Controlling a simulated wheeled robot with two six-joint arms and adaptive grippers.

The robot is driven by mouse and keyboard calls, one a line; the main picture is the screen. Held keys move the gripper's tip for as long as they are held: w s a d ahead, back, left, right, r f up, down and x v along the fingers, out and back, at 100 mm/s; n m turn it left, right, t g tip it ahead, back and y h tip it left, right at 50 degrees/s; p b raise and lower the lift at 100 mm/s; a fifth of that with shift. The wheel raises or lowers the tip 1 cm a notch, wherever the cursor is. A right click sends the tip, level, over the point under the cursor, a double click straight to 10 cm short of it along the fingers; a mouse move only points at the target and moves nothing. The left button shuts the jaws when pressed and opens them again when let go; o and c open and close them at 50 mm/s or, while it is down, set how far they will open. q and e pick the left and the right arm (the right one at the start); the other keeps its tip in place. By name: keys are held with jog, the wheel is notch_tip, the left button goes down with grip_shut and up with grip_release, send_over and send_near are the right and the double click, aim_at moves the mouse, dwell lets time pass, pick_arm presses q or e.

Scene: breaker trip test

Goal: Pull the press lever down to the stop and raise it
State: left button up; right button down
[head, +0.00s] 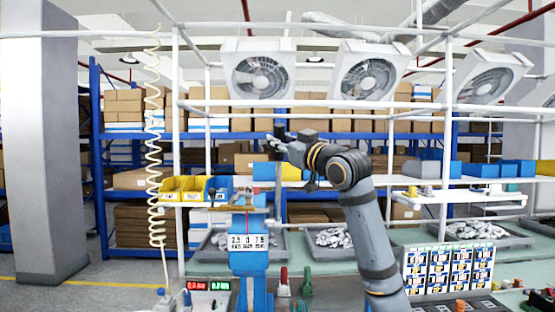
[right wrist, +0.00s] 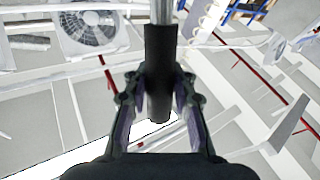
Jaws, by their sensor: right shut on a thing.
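The blue press (head: 248,262) stands on the bench at the lower middle of the head view, with a white number plate on its front. My right gripper (head: 277,146) is raised above the press, its arm coming up from the lower right. In the right wrist view the lever's black grip (right wrist: 160,62) on a metal rod lies between the two fingers (right wrist: 160,98), and the gripper is shut on it. My left gripper is not in view.
Yellow bins (head: 182,189) and a coiled cream hose (head: 155,140) are left of the press. Grey trays of metal parts (head: 328,238) lie behind it. A panel of labelled breakers (head: 447,268) stands at right. White frame bars cross above.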

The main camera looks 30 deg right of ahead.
pick_arm(q)
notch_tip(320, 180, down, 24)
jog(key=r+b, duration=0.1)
jog(key=b, duration=2)
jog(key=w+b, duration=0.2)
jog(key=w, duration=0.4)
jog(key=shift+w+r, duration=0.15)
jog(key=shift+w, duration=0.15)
pick_arm(e)
jog(key=s+a+f+n+t+y, duration=0.2)
jog(key=s+a+f+n+y, duration=0.2)
jog(key=f, duration=0.4)
jog(key=s+a+f+n+t+y, duration=0.2)
jog(key=s+a+f+n+y, duration=0.2)
jog(key=s+f, duration=0.5)
jog(key=shift+f+n+y, duration=0.2)
jog(key=shift+n+y, duration=0.9)
jog(key=shift+n, duration=0.7)
jog(key=shift+s, duration=0.1)
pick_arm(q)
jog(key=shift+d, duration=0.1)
pick_arm(e)
jog(key=shift+a, duration=0.1)
jog(key=c, duration=1.2)
grip_release()
jog(key=shift+o, duration=0.5)
